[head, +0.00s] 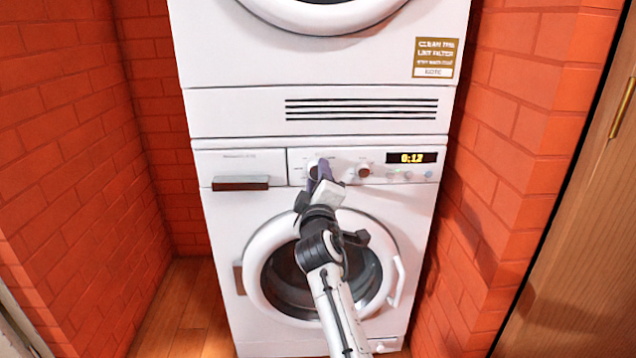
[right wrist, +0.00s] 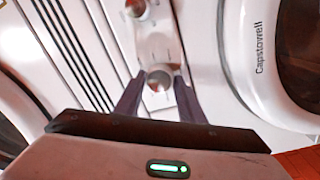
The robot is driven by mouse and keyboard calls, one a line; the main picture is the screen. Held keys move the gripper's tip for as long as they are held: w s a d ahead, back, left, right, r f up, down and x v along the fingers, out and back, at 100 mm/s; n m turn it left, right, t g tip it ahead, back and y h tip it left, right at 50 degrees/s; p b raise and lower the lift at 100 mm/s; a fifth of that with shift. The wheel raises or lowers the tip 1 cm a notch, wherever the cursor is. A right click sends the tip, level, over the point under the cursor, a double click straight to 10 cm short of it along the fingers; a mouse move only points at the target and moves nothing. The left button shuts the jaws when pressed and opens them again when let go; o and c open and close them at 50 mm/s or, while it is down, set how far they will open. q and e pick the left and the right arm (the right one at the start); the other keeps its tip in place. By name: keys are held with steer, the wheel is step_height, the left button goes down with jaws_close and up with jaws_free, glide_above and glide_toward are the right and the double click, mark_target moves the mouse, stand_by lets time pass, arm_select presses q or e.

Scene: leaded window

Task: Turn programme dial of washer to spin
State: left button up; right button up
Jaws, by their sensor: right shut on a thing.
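The white washer (head: 222,225) is the lower of two stacked machines. Its programme dial (head: 314,166) is a round knob on the panel, left of a second knob (head: 364,170). My right gripper (head: 320,180) is at the programme dial and partly covers it. In the right wrist view the dial (right wrist: 160,77) shows between the dark fingers of my right gripper (right wrist: 158,90), which are shut on it. The dial's pointer and most of the printing around it are too small to read. My left gripper is not in view.
A lit display (head: 411,157) reads 0:12, with small buttons below it. A drawer handle (head: 241,183) sticks out at the panel's left. The washer's round door (head: 262,245) is closed behind my arm. Brick walls (head: 65,130) stand close on both sides.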

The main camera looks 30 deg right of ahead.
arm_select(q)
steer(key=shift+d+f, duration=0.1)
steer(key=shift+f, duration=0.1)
arm_select(e)
steer(key=shift+f+m, duration=0.1)
steer(key=shift+m, duration=0.5)
steer(key=o, duration=1)
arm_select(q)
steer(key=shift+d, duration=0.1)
arm_select(e)
steer(key=shift+o, duration=0.2)
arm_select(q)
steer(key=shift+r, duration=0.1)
arm_select(e)
steer(key=shift+r, duration=0.2)
step_height(320, 180, up, 10)
steer(key=p, duration=0.3)
steer(key=shift+s+p, duration=0.1)
steer(key=shift+p, duration=0.3)
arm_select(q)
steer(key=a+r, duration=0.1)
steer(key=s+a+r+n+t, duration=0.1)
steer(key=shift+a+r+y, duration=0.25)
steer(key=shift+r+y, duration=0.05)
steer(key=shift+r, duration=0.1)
